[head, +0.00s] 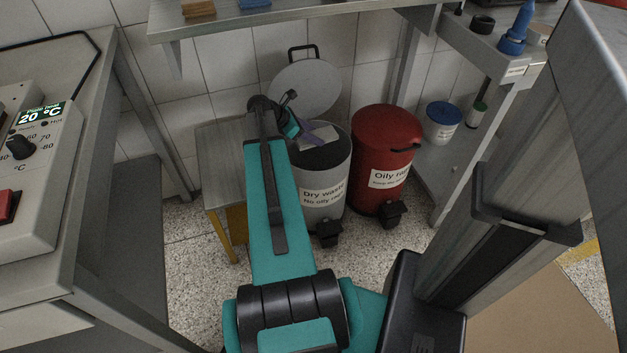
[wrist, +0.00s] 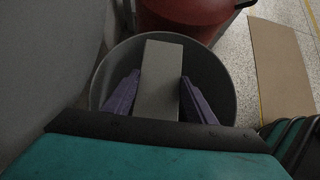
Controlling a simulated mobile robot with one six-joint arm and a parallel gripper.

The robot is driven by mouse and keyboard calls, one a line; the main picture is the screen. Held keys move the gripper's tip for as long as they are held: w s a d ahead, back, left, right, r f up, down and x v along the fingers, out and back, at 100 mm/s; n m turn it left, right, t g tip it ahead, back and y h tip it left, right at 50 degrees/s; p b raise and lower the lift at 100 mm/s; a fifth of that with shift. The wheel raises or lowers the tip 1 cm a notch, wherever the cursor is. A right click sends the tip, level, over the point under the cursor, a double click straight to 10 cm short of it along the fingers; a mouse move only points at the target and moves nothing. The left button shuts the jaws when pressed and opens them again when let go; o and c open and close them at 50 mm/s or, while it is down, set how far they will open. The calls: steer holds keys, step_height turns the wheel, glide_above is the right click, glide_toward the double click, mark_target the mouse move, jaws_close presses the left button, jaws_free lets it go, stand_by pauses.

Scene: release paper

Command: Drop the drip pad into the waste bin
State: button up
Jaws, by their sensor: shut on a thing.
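The drip pad is a pale flat rectangle (head: 319,137) at the mouth of the grey dry waste bin (head: 322,180), whose lid (head: 305,88) stands open. The pad (wrist: 161,80) also shows in the wrist view, between the two purple fingers of my gripper (wrist: 160,92). My gripper (head: 312,134) is shut on the pad and holds it over the open bin. In the wrist view the round bin rim (wrist: 229,75) surrounds the pad and fingers. The pad's exact height relative to the rim is hard to tell.
A red bin (head: 385,140) with its lid shut and an "Oily" label stands just right of the grey bin. A small metal table (head: 220,150) stands left of it. A shelf (head: 290,20) runs above. A blue-lidded tub (head: 443,120) stands on the right rack.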

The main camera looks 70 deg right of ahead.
steer(key=shift+f, duration=0.25)
steer(key=o, duration=1.1)
steer(key=shift+w+a+r, duration=0.1)
steer(key=p+v, duration=0.3)
steer(key=v, duration=1)
steer(key=shift+w+r, duration=0.15)
steer(key=shift+a, duration=0.15)
